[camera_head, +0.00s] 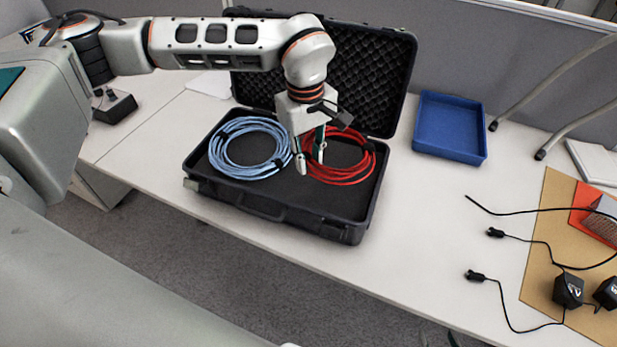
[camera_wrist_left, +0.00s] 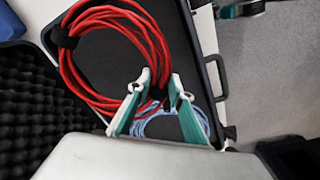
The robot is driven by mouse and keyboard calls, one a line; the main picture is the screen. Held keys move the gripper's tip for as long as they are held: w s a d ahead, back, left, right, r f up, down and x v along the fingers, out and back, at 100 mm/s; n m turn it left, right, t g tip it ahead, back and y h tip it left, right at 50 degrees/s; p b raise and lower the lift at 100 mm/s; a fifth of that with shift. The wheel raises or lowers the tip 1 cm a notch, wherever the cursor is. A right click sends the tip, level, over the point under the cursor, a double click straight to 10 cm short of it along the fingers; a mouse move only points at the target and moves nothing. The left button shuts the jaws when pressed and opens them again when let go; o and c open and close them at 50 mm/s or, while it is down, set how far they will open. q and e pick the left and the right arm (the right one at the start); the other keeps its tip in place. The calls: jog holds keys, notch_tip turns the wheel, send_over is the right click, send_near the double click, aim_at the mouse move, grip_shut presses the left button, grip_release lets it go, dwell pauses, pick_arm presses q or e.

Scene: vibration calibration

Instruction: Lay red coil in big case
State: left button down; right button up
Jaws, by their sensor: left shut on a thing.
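The big case (camera_head: 275,216) is black and lies open on the table, its foam-lined lid (camera_head: 375,75) raised at the back. The red coil (camera_head: 343,182) is over the right half of the case's base. It looks low, but I cannot tell whether it fully touches the bottom. My left gripper (camera_head: 310,165) points down into the case and is shut on the red coil's left edge. The left wrist view shows the coil (camera_wrist_left: 68,70) beside the fingers (camera_wrist_left: 157,100). A teal and black part at that view's top edge may be my right gripper (camera_wrist_left: 240,10); its jaws are unclear.
A light blue coil (camera_head: 232,165) lies in the case's left half, close to my left gripper. A blue tray (camera_head: 450,128) stands right of the case. Black cables and adapters (camera_head: 568,290) lie far right. The table between case and cables is clear.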

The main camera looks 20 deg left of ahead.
aim_at(310, 188)
pick_arm(q)
notch_tip(310, 188, down, 3)
jog(key=shift+r, duration=0.2)
notch_tip(310, 188, down, 4)
jog(key=shift+f, duration=0.1)
jog(key=c, duration=1.8)
grip_release()
jog(key=shift+f, duration=0.1)
jog(key=r, duration=1.2)
jog(key=shift+s+a+r, duration=0.1)
jog(key=shift+s+a, duration=0.05)
jog(key=shift+s, duration=0.1)
